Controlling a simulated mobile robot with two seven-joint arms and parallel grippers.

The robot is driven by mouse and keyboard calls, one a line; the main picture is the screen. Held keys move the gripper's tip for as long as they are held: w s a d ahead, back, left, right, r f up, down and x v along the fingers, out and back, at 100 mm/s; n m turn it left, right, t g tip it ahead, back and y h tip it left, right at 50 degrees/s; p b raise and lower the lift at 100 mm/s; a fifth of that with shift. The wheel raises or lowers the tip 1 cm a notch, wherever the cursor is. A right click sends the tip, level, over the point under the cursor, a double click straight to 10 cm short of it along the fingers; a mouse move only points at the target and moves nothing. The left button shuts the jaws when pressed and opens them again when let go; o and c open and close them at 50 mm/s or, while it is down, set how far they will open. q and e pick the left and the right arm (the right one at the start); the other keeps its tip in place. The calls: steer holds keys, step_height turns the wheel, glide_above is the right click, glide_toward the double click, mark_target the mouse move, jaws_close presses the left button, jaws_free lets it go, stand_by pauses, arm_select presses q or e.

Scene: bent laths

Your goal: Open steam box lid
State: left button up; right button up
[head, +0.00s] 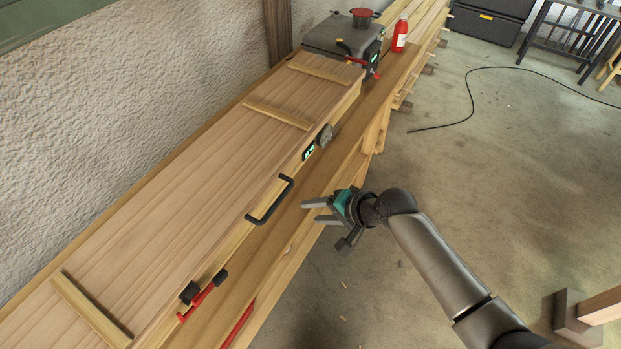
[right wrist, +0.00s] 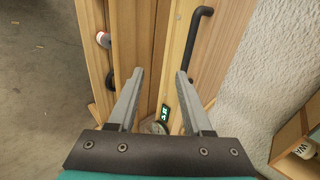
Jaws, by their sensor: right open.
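The steam box (head: 170,225) is a long wooden box on a bench along the wall, with battens across its lid. The lid lies flat on the box. A black bar handle (head: 270,200) is on the lid's front edge; it also shows in the right wrist view (right wrist: 193,45). My right gripper (head: 311,211) is open and empty, just right of the handle and apart from it. In the right wrist view my right gripper (right wrist: 160,75) has its fingers spread, with the handle beyond the right finger. My left gripper is not in view.
Red-handled latches (head: 203,294) sit on the box front. A round gauge (head: 325,136) and a green display (head: 308,151) are farther along. A grey steam unit (head: 343,38) and a red bottle (head: 400,33) stand at the far end. The floor right of the bench is mostly clear.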

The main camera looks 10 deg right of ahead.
glide_toward(279, 202)
steer(key=shift+y, duration=0.4)
steer(key=b+x, duration=0.9)
steer(key=shift+d+f, duration=0.3)
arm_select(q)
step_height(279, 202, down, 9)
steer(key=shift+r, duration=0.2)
arm_select(e)
steer(key=shift+w+a+f, duration=0.3)
steer(key=shift+a, duration=0.1)
jaws_close()
